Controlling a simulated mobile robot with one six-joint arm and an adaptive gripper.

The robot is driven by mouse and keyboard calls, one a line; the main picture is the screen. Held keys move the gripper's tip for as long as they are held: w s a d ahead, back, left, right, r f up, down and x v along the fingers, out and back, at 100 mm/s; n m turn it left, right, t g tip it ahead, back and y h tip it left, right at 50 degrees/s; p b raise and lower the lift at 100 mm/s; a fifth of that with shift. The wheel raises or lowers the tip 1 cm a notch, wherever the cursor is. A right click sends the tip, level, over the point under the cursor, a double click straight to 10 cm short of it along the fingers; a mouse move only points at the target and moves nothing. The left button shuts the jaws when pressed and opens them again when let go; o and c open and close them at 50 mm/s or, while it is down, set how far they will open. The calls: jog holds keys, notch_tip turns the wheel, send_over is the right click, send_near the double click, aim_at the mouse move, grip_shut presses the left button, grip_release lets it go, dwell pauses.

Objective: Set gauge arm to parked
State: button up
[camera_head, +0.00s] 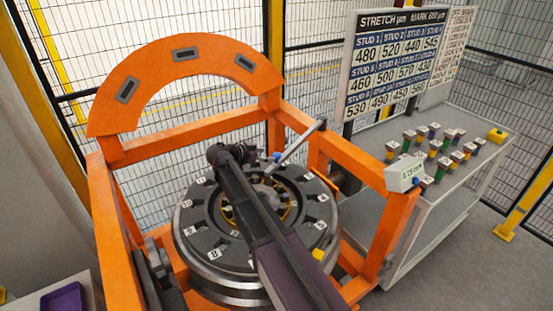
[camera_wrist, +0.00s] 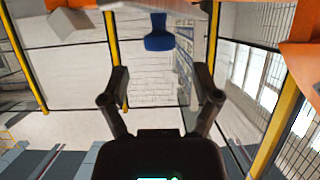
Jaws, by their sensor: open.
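The gauge arm (camera_head: 302,142) is a grey rod reaching from the right orange post over the wheel in the head view. A blue knob (camera_head: 277,157) is at its inner end. In the wrist view a blue knob (camera_wrist: 158,38) hangs ahead of my gripper (camera_wrist: 160,72), lined up with the gap between the fingers. The fingers are open and empty, and the knob appears beyond their tips. In the head view my dark arm crosses the wheel and its end is left of the knob; the fingers are hard to make out there.
A dark round wheel (camera_head: 190,228) with numbered tags lies inside the orange gantry frame (camera_head: 190,133). A white readout box (camera_head: 403,173) sits on the right frame bar. A grey bench (camera_head: 455,195) with several coloured studs stands right, under a number board (camera_head: 390,65). Mesh fencing encloses the area.

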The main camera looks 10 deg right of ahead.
aim_at(276, 154)
jog(key=shift+b+x, duration=0.75)
jog(key=shift+x, duration=1.85)
jog(key=shift+c, duration=0.2)
jog(key=shift+s, duration=0.1)
grip_shut()
